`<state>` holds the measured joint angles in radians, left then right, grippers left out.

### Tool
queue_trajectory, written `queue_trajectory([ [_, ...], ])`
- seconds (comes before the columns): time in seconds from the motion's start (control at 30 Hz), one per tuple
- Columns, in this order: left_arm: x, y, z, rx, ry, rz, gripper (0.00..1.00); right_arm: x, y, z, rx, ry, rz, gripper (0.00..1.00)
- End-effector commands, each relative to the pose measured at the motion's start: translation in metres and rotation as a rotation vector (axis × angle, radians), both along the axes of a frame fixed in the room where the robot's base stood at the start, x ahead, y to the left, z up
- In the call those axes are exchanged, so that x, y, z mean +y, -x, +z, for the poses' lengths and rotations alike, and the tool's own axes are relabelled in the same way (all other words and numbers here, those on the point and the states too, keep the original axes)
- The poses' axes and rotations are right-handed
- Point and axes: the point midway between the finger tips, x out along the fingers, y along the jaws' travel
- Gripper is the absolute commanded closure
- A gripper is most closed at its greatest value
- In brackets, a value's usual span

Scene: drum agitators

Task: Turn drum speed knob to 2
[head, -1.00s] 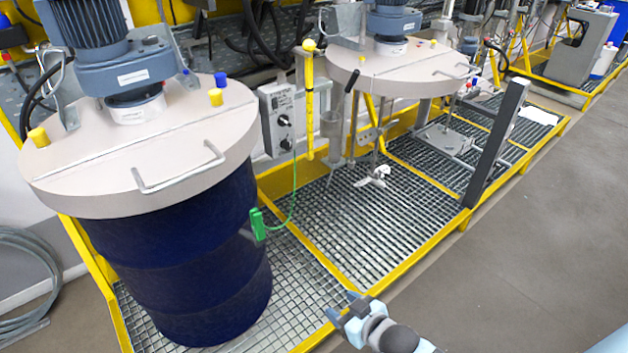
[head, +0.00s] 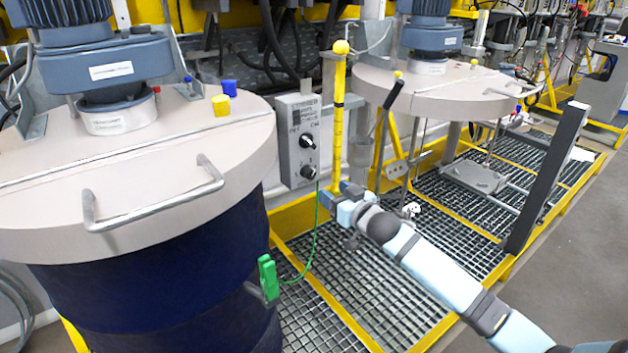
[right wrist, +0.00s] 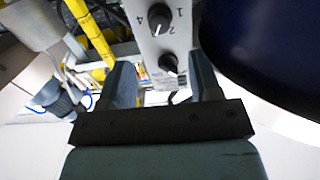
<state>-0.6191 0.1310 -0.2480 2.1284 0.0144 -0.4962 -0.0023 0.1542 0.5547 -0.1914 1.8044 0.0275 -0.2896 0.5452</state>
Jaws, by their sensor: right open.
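A grey control box (head: 298,140) with two black knobs stands between the big blue drum (head: 165,290) and a yellow post. In the head view one knob (head: 306,141) sits above the other (head: 308,172); their settings are too small to read. The right wrist view shows a knob with numbers around it (right wrist: 159,17) and another knob (right wrist: 169,64) that appears between the fingers. I cannot tell which is the drum speed knob. My right gripper (head: 335,192) is open and empty, just below and right of the box. My left gripper is out of view.
A green clamp (head: 268,278) hangs by the drum, with a green cable (head: 315,235) running up to the box. A second lidded unit (head: 440,95) stands behind. The grating floor (head: 350,300) is open.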

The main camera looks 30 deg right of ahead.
Motion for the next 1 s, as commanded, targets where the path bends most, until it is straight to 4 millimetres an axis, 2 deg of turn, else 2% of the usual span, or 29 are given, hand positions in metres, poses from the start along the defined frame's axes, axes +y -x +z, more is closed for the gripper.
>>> queue_trajectory([
  [0.03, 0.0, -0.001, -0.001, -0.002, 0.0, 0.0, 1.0, 0.001, -0.012, 0.001, -0.003, 0.001, -0.001, 0.42],
  [0.2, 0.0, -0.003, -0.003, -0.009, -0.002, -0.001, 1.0, 0.006, -0.046, 0.0, -0.002, 0.001, -0.001, 0.42],
  [0.4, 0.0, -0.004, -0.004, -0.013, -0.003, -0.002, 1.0, 0.011, -0.076, 0.0, -0.001, 0.0, 0.0, 0.42],
  [0.6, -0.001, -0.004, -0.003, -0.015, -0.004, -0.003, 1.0, 0.013, -0.089, 0.0, 0.0, 0.0, 0.0, 0.42],
  [0.87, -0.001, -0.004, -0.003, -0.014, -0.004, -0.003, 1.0, 0.013, -0.09, 0.0, 0.001, 0.0, 0.0, 0.42],
  [0.9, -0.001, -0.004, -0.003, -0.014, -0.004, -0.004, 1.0, 0.013, -0.09, 0.0, 0.001, 0.001, 0.0, 0.45],
  [1.0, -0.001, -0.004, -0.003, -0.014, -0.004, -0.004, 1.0, 0.013, -0.09, 0.0, 0.001, 0.001, 0.0, 0.68],
])
